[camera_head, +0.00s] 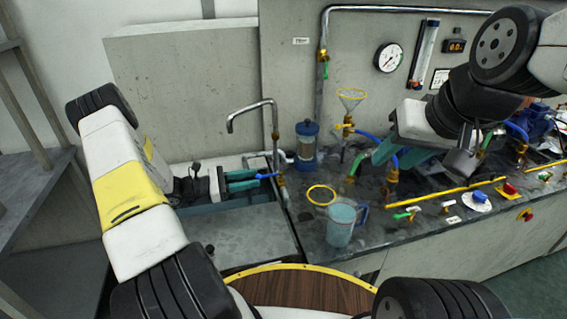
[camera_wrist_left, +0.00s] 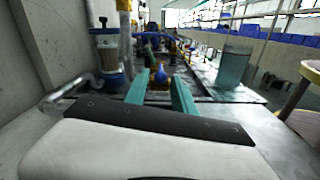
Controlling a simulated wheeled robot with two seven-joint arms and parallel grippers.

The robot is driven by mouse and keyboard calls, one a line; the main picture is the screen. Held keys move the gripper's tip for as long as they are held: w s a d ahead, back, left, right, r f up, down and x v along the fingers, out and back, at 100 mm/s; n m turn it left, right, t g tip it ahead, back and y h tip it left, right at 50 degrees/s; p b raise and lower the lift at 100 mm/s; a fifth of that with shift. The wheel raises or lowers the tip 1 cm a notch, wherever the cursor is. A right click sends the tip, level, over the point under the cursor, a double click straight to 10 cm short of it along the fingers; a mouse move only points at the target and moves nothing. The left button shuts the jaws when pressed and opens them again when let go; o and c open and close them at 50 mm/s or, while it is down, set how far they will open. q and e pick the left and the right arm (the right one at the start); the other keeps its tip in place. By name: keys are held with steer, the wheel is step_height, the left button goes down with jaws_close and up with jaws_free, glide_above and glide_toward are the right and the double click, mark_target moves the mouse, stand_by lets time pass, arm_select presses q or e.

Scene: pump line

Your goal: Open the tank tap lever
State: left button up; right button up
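A tap with a blue lever (camera_head: 266,176) and a brass body (camera_head: 281,181) stands at the right edge of the sink. My left gripper (camera_head: 258,179) reaches toward it from the left, its two teal fingers apart. In the left wrist view a blue lever (camera_wrist_left: 161,75) shows between and beyond the fingertips (camera_wrist_left: 160,83); I cannot tell whether they touch it. My right gripper (camera_head: 388,158) points down over the bench beside brass valves and a blue hose, its teal fingers apart and seemingly empty. I see no label marking which tap is the tank's.
A blue-capped cylinder (camera_head: 306,150) stands behind the tap. A clear jug (camera_head: 340,226) of bluish liquid and a yellow ring (camera_head: 321,195) are on the bench to the right. A bent metal spout (camera_head: 252,108) rises behind the sink.

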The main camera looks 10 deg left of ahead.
mark_target(271, 175)
arm_select(q)
steer(key=x, duration=0.7)
steer(key=shift+d, duration=0.15)
steer(key=shift+c, duration=0.2)
jaws_close()
stand_by(1.0)
